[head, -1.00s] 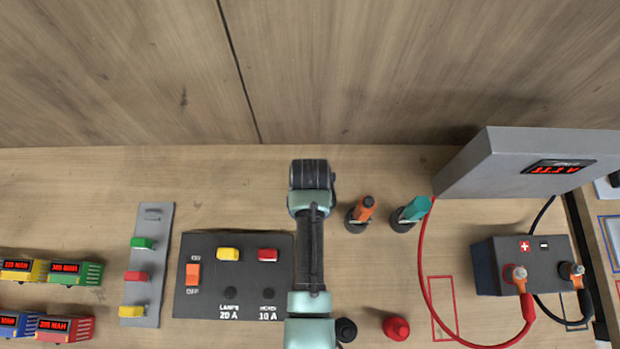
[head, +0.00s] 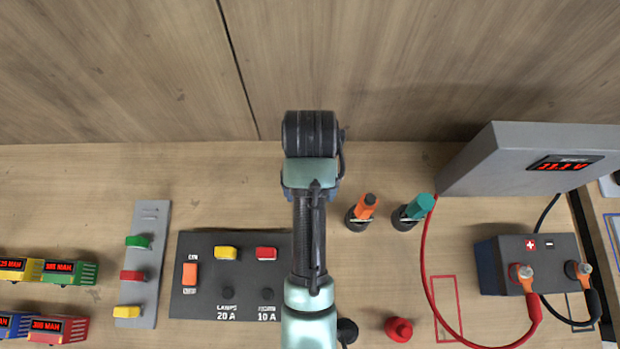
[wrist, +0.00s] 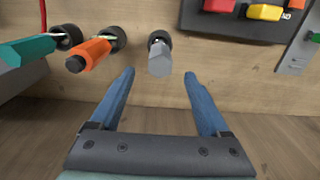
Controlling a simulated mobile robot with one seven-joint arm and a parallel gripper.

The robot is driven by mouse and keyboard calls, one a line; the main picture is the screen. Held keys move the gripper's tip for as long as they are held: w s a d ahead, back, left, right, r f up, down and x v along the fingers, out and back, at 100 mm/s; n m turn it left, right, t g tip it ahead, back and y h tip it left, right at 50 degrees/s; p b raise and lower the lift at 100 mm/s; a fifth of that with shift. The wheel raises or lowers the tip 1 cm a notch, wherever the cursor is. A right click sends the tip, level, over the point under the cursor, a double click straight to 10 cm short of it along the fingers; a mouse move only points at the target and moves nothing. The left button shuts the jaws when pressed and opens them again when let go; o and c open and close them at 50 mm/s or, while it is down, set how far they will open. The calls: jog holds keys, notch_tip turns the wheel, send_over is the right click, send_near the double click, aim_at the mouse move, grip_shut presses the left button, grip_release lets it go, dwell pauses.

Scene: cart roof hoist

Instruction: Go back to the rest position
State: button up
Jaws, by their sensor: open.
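My gripper (wrist: 158,76) is open and empty in the wrist view, its two blue fingers spread apart. A grey-tipped tool (wrist: 159,60) stands in a dark holder just beyond the fingertips, between their lines, and looks clear of both. The orange-handled tool (wrist: 90,54) and the teal-handled tool (wrist: 30,49) stand in holders to its left. In the head view my arm reaches up the middle of the picture, and the gripper is hidden under it. The orange tool (head: 363,207) and teal tool (head: 416,209) stand right of the arm.
A black switch panel (head: 205,306) and a grey fuse strip (head: 150,255) lie left of the arm, with toy vehicles (head: 70,272) farther left. The battery (head: 512,254), its cables and a grey meter box (head: 490,180) are right. A red knob (head: 398,329) is near the front.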

dwell(0.4)
jog(key=w+r+t+b, duration=0.1)
jog(key=w+r+t, duration=0.3)
jog(key=w+r, duration=0.2)
jog(key=w+r+t+b, duration=0.2)
jog(key=w+r+t, duration=0.2)
jog(key=r, duration=0.5)
jog(key=w+r+t+b, duration=0.2)
jog(key=w+r+t, duration=0.3)
jog(key=w+r, duration=0.2)
jog(key=shift+w+r, duration=0.35)
jog(key=shift+w, duration=0.2)
jog(key=s+r+t+b, duration=0.3)
jog(key=r+t, duration=0.5)
jog(key=r, duration=1)
jog(key=s+r+t+b, duration=0.2)
jog(key=s+r+t, duration=0.4)
jog(key=s+r, duration=0.5)
notch_tip(320, 180, up, 2)
jog(key=shift+r, duration=0.1)
